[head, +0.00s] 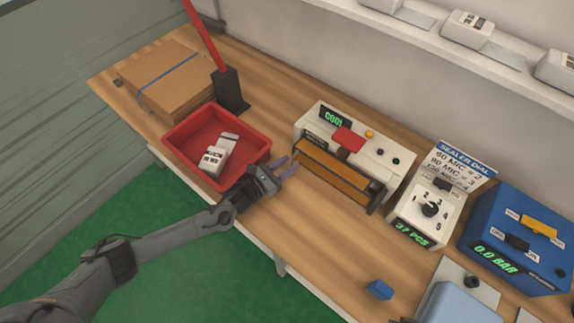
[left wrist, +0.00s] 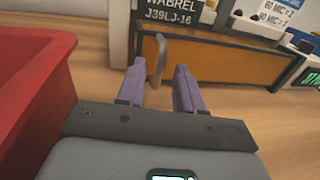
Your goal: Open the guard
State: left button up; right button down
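The guard is an amber panel (head: 335,171) across the front of the white sealing machine (head: 372,163), whose display reads "COOL". It looks lowered. It also shows in the left wrist view (left wrist: 235,66), with a curved grey handle (left wrist: 158,58) standing out near its left end. My left gripper (head: 288,167) is in front of the machine's left end. Its two purple fingers (left wrist: 158,75) are parted, with the handle just ahead of the gap and slightly toward the left finger. I cannot tell whether they touch it. My right gripper is not in view.
A red bin (head: 180,138) with white packets stands left of my gripper. Flat cardboard (head: 168,82) and a red post on a dark base (head: 230,92) are behind it. A dial box (head: 425,212), blue unit (head: 520,240) and small blue cube (head: 380,289) are right.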

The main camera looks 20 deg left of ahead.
pick_arm(q)
jog(key=shift+w+d, duration=0.1)
jog(key=shift+w, duration=0.2)
jog(key=shift+c, duration=0.3)
grip_shut()
dwell(1.0)
